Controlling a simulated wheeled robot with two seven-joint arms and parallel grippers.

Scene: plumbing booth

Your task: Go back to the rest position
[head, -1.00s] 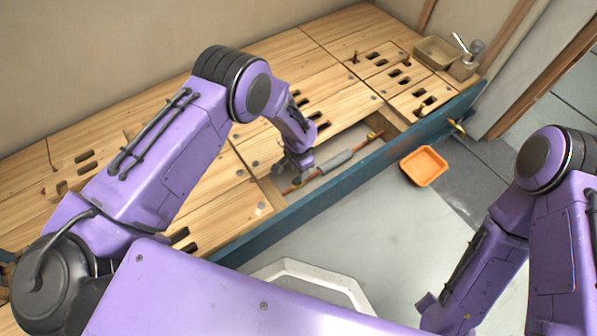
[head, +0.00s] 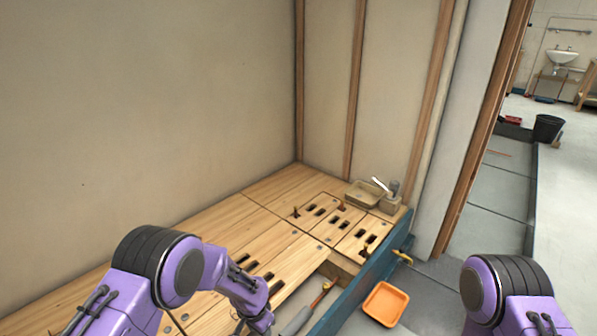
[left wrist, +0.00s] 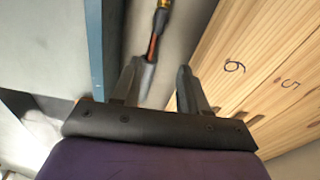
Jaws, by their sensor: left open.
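My left gripper is open in the left wrist view (left wrist: 160,88), with its two fingers apart. A pipe with a grey sleeve (left wrist: 146,76) and a copper-coloured length lies beyond and between the fingertips; I cannot tell whether they touch it. In the head view, my left arm comes in at the bottom left and its hand is at the bottom edge, fingers not clearly shown. The pipe's grey sleeve (head: 296,322) shows beside it, in the open floor channel. Only the elbow part of my right arm shows at the bottom right; its gripper is out of frame.
Wooden floor panels (head: 215,225) with slots run along the wall, edged by a blue beam (head: 368,280). An orange tray (head: 385,303) lies on the grey floor beyond it. A tan box (head: 362,194) stands in the far corner. A doorway opens at right.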

